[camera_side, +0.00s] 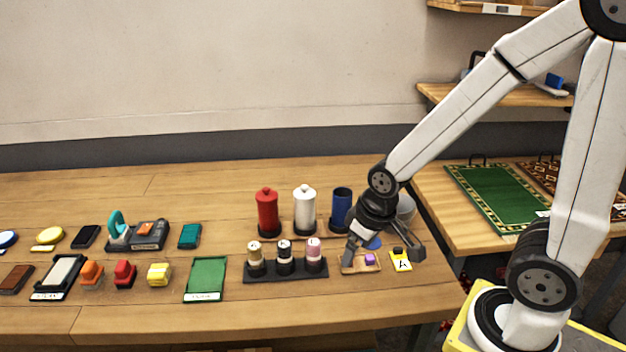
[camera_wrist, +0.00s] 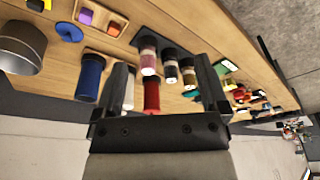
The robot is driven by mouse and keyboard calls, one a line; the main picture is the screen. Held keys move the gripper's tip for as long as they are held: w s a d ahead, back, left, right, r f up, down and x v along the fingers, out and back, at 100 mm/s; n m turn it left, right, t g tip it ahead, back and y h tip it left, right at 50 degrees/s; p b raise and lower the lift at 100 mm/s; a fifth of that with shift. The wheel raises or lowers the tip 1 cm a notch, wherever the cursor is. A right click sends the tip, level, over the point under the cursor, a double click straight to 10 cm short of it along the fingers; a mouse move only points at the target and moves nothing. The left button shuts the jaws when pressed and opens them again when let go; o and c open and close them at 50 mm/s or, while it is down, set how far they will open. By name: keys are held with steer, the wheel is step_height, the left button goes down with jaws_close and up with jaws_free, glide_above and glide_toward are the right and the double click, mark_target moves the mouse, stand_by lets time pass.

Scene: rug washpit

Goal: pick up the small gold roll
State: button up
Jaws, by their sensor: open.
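The small gold roll (camera_side: 255,256) stands upright at the left end of a black rack (camera_side: 286,274), with a black-and-white roll (camera_side: 284,254) and a pink roll (camera_side: 314,252) to its right. In the wrist view the likely gold roll (camera_wrist: 187,74) is the rightmost of the three, small and partly unclear. My gripper (camera_side: 383,254) is open, to the right of the rack, near a small wooden tray (camera_side: 347,268) with a purple block (camera_side: 370,260). In the wrist view its fingers (camera_wrist: 161,75) are spread and nothing is held.
Red (camera_side: 267,212), white (camera_side: 304,210) and blue (camera_side: 341,208) cylinders stand behind the rack. A yellow tag (camera_side: 401,261) lies at its right. A green pad (camera_side: 206,277) lies left of the rack. Several small tools and blocks lie farther left. The table front is clear.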

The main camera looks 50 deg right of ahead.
steer(key=m+g, duration=0.2)
steer(key=m, duration=1.5)
glide_above(254, 245)
steer(key=s, duration=0.1)
steer(key=f, duration=0.4)
steer(key=shift+d+f, duration=0.1)
steer(key=shift+d, duration=0.15)
steer(key=shift+w+a+f+m+g, duration=0.2)
steer(key=shift+w+f+m+g, duration=0.1)
steer(key=shift+w+m, duration=0.2)
steer(key=shift+f, duration=0.1)
steer(key=shift+f, duration=1.2)
steer(key=shift+f, duration=0.1)
steer(key=shift+a+f, duration=0.15)
steer(key=shift+f, duration=2.35)
steer(key=shift+c, duration=0.3)
